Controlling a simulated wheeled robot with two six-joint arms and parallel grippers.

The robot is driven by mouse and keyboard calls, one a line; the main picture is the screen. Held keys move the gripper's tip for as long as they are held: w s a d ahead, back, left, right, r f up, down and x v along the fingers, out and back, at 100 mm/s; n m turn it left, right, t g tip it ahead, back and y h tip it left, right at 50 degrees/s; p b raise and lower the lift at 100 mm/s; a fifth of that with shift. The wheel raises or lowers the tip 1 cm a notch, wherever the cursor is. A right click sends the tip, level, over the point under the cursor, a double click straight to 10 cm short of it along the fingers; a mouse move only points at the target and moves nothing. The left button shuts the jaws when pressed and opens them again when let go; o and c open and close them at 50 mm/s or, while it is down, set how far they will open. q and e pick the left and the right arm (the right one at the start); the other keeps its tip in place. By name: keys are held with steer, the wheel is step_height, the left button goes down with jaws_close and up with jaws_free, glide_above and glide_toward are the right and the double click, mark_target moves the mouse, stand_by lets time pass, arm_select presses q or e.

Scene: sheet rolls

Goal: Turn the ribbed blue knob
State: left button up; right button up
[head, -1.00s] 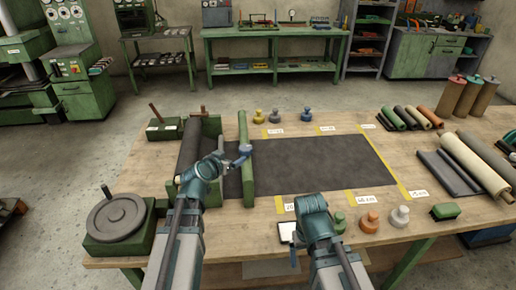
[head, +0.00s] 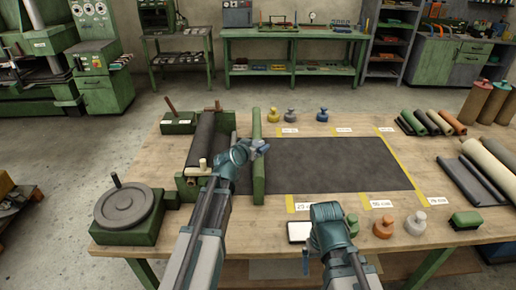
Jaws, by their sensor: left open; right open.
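A small blue part (head: 262,146) shows at the tip of my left gripper (head: 254,149), beside the green crossbar (head: 258,180). I cannot tell whether it is the ribbed blue knob or part of the gripper. My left gripper is open, reaching over the dark sheet next to the crossbar. A blue knob-shaped piece (head: 322,115) stands upright at the back of the table, well apart from both grippers. Its ribbing is too small to make out. My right gripper (head: 326,212) is open near the front edge, its fingers mostly hidden by its wrist.
A dark sheet (head: 330,165) lies flat across the table. A grey handwheel (head: 123,208) on a green base stands front left. Yellow (head: 273,115) and grey pieces stand at the back; orange (head: 383,227) and grey ones at the front. Rolls (head: 490,165) lie at right.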

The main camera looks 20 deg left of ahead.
mark_target(256, 144)
arm_select(q)
steer(key=shift+b+x, duration=0.4)
steer(key=shift+x, duration=1.3)
steer(key=c, duration=1.4)
steer(key=shift+o, duration=0.2)
steer(key=shift+w+a+m+g+h, duration=0.15)
steer(key=shift+m+g+h, duration=0.35)
steer(key=shift+m+h, duration=1.2)
steer(key=shift+s+m+g+h, duration=0.2)
steer(key=shift+m+g+h, duration=0.2)
steer(key=shift+m+h, duration=0.4)
steer(key=o, duration=1.4)
steer(key=shift+c, duration=0.2)
